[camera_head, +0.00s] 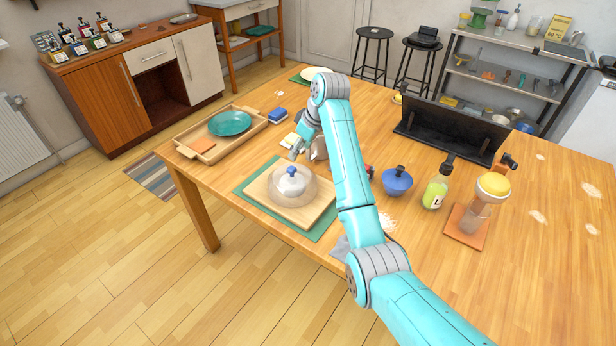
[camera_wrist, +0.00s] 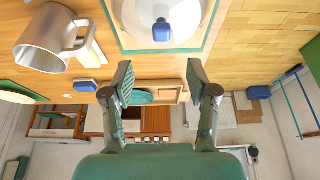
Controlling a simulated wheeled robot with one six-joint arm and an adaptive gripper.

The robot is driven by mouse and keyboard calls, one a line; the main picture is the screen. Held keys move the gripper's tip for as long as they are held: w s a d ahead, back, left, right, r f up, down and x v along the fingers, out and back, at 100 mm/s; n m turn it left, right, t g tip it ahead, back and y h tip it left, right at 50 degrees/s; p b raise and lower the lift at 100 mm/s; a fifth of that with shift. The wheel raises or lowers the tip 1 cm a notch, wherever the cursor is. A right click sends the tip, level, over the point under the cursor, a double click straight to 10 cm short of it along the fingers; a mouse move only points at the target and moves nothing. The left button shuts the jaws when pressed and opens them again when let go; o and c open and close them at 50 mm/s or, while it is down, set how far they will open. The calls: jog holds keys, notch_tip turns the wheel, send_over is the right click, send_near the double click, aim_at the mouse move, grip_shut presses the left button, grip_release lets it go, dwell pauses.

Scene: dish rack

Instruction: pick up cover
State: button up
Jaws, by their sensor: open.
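The cover is a clear dome (camera_head: 292,190) with a blue knob on top. It sits on a wooden board (camera_head: 257,187) over a green mat (camera_head: 243,190) near the table's left front edge. My gripper (camera_head: 295,152) is above and behind the cover, apart from it. In the wrist view, my gripper (camera_wrist: 158,80) has its two fingers spread with nothing between them. The cover's blue knob (camera_wrist: 161,30) and part of the dome show at the top of the wrist view, beyond the fingertips. The top of the dome is cut off there.
A tray (camera_head: 190,152) with a teal plate (camera_head: 230,123) stands left of the board. A blue sponge (camera_head: 278,116) lies behind. A metal mug (camera_wrist: 42,40) is beside my gripper. A blue bowl (camera_head: 397,181), a bottle (camera_head: 435,190) and a black rack (camera_head: 452,130) stand to the right.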

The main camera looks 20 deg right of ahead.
send_over(292, 168)
jog(key=s+d, duration=0.1)
jog(key=d, duration=0.1)
notch_tip(292, 168, down, 4)
jog(key=shift+s+a+f, duration=0.1)
jog(key=shift+s+f, duration=0.05)
jog(key=shift+s+a+x, duration=0.1)
jog(key=shift+s+x, duration=0.05)
jog(key=shift+x, duration=1.35)
jog(key=shift+s+a+x, duration=0.1)
jog(key=shift+a+x, duration=0.05)
jog(key=shift+x, duration=1.3)
grip_shut()
